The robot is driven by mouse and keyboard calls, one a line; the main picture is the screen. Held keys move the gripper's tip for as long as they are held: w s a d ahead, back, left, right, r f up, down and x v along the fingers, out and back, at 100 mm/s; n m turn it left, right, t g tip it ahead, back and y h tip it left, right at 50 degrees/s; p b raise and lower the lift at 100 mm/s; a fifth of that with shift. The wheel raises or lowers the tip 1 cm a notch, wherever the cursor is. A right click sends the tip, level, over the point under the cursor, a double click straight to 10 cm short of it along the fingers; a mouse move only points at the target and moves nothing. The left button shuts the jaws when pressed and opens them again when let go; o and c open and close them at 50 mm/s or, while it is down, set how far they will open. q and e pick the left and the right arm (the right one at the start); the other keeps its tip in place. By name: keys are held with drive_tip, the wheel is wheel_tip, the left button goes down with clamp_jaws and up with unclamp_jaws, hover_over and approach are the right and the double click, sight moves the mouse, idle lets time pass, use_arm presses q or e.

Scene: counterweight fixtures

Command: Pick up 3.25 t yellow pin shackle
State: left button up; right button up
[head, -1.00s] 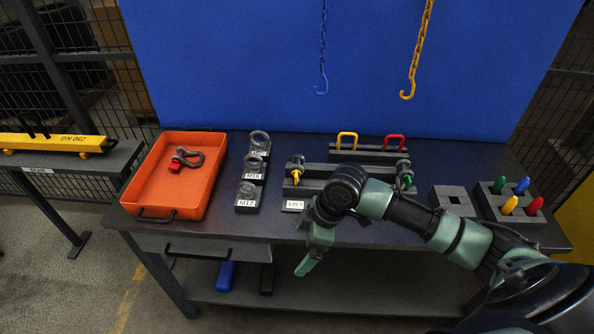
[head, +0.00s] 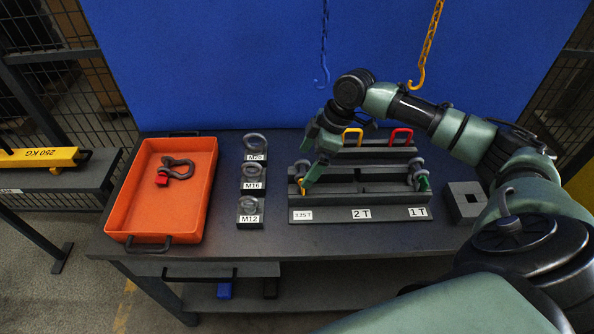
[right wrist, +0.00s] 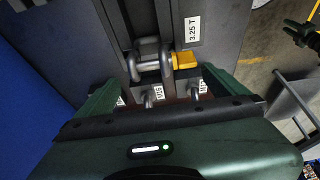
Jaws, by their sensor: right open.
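The yellow pin shackle (right wrist: 149,68) is a grey bow with a yellow pin (right wrist: 184,60); it sits at the rack's left end beside the 3.25 T label (right wrist: 193,28). In the head view its yellow pin (head: 303,184) shows, and my right gripper partly hides its bow. My right gripper (head: 314,172) is open, pointing down at the shackle. In the right wrist view the shackle lies ahead of and between its two spread fingers (right wrist: 155,80); I see no grip on it. A dark green part (right wrist: 302,32) at the wrist view's upper right may be my left gripper; its jaws are unclear.
The grey rack (head: 385,214) also holds a green-pin shackle (head: 422,182) by the 1 T label. Yellow (head: 353,131) and red (head: 401,132) loops stand behind. Eye bolts (head: 252,172) stand left; an orange tray (head: 133,205) holds a red-pin shackle (head: 178,169). Chain hooks hang behind.

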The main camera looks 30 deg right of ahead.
sight(298, 178)
drive_tip(key=x, duration=0.1)
drive_tip(key=p+x, duration=0.1)
drive_tip(key=shift+s+a+f, duration=0.15)
drive_tip(key=shift+a+f, duration=0.1)
drive_tip(key=shift+f, duration=0.15)
drive_tip(key=p+x, duration=0.1)
drive_tip(key=x, duration=0.2)
drive_tip(key=shift+f+p, duration=0.3)
drive_tip(key=shift+p, duration=0.05)
drive_tip(key=shift+f, duration=0.25)
drive_tip(key=c, duration=1.6)
use_arm(q)
drive_tip(key=s+r, duration=0.1)
drive_tip(key=r, duration=0.1)
drive_tip(key=shift+s+r, duration=0.35)
drive_tip(key=shift+r, duration=0.05)
use_arm(e)
drive_tip(key=shift+r, duration=0.1)
